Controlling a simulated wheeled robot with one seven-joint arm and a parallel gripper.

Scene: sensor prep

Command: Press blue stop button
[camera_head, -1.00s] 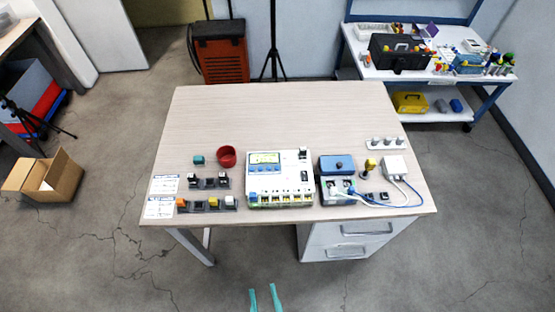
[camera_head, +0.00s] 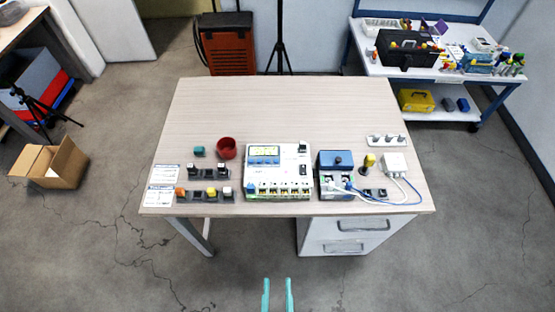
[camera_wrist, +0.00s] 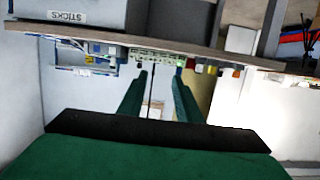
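A white control unit (camera_head: 300,165) with a small display (camera_head: 264,150) stands near the front middle of the table. A row of blue keys (camera_head: 264,161) lies under the display; their labels are too small to read. To its right is a blue box (camera_head: 326,157) with a small dark round knob (camera_head: 338,159) on top. I cannot tell which of these is the stop button. My gripper (camera_head: 278,282) is in front of the table, its two teal fingers apart with nothing between them. The wrist view also shows my gripper (camera_wrist: 158,82) open and clear of the table.
The table (camera_head: 200,105) has bare room behind the devices. A red cup (camera_head: 227,149) and small coloured parts sit left of the unit. A white box (camera_head: 394,162) with cables and a yellow-topped knob (camera_head: 369,161) are at right. Drawers (camera_head: 350,236) stand below.

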